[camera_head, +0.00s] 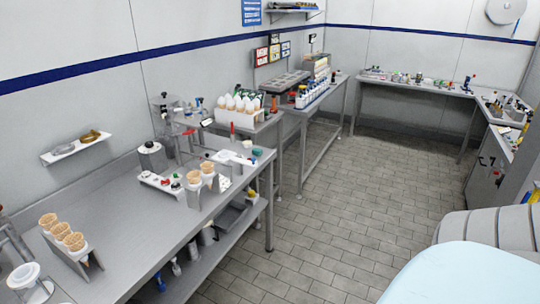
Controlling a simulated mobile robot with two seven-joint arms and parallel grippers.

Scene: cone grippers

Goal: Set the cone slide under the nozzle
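A light-coloured holder (193,196) with upright brown cones (207,168) stands near the front edge of the left steel table. A second holder (80,255) with a row of cones (60,229) stands nearer, at the lower left. I cannot tell which of these is the cone slide. A metal upright device (164,118) stands at the back of the table, behind the first holder. Its parts are too small to tell whether it carries the nozzle. Neither of my grippers shows in the head view.
The left steel table (125,225) has bare room between the two cone holders. A white wall shelf (76,150) hangs above it. A white rack of bottles (240,112) stands farther back. Crowded benches line the far wall and right side. The tiled floor (340,190) is clear.

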